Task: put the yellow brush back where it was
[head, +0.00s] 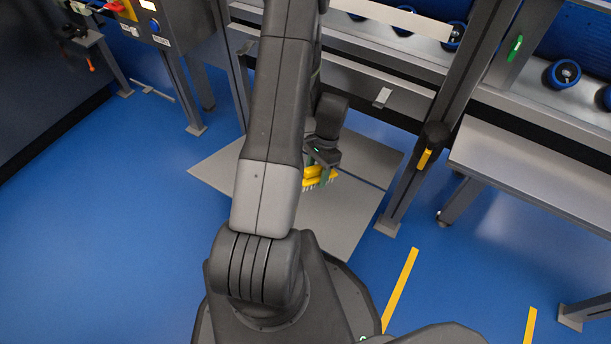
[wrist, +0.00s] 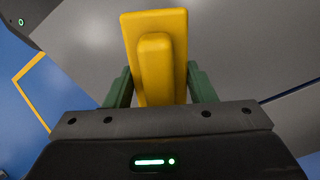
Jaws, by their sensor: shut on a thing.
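The yellow brush (head: 318,176) has a yellow body and pale bristles that point down in the head view. My gripper (head: 322,170) is shut on it and holds it in the air over the grey floor plate. In the wrist view the brush (wrist: 155,60) stands out between the two green fingers of my gripper (wrist: 160,88), with its raised yellow grip towards the camera. Part of the brush is hidden behind my gripper in the head view.
A grey floor plate (head: 340,222) lies on the blue floor. A grey post (head: 408,185) with a yellow part stands to its right, next to a grey bench (head: 530,165). A conveyor frame with blue wheels (head: 563,74) runs along the back. A control box post (head: 180,85) stands left.

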